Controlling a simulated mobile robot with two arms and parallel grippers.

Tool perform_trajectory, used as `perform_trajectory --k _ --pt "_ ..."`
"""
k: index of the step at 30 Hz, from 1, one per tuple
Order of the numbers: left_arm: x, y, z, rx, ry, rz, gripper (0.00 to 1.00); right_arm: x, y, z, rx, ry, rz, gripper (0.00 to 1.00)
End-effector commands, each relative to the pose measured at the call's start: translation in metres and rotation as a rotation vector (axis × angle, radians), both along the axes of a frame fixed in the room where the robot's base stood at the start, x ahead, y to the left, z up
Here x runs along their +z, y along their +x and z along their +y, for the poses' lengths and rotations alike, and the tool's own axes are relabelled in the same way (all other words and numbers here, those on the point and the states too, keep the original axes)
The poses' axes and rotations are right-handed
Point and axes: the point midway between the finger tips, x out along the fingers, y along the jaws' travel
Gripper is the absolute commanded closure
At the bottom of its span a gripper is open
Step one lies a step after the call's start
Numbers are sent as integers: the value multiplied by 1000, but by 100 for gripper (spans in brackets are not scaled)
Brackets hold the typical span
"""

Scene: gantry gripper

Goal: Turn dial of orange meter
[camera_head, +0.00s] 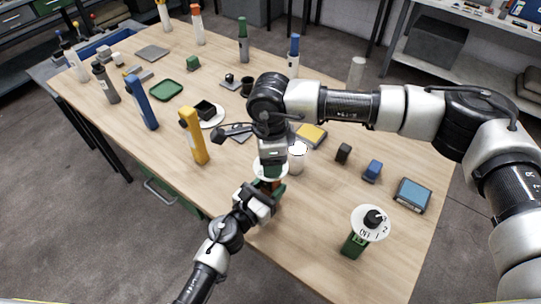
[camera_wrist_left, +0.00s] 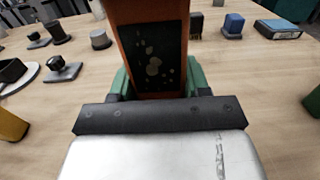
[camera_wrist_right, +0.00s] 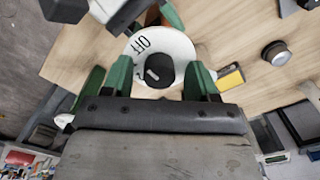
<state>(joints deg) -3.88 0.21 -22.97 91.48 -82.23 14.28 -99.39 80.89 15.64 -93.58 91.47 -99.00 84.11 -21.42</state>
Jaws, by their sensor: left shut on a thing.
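The orange meter (camera_wrist_left: 152,45) stands upright between the green fingers of my left gripper (camera_wrist_left: 158,80), which is shut on its body. In the head view the meter (camera_head: 270,184) is mostly hidden by both grippers, and my left gripper (camera_head: 264,192) comes in from the front. Its white dial face (camera_wrist_right: 182,47), marked OFF, has a black knob (camera_wrist_right: 159,71) with a pale pointer. My right gripper (camera_wrist_right: 160,80) is above the dial, open, with a finger on either side of the knob and gaps showing. In the head view my right gripper (camera_head: 272,160) points down at the dial.
A green meter with a white dial (camera_head: 370,222) stands at the front right. A white-topped cylinder (camera_head: 297,158) stands close right of the grippers. A yellow device (camera_head: 194,137) and a blue device (camera_head: 141,103) stand to the left.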

Motion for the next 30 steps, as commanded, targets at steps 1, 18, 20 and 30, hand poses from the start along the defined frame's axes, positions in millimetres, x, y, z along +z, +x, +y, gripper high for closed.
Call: perform_trajectory --k 1,18,20,30 --pt "-1 0 0 0 0 1 90 0 0 0 0 -1 0 41" --pt "-1 0 0 1 -1 2 90 64 1 0 0 0 -3 41" --pt "-1 0 0 1 -1 2 90 77 1 0 0 -1 -3 41" --pt "-1 0 0 1 -1 2 90 118 0 0 0 0 0 41"
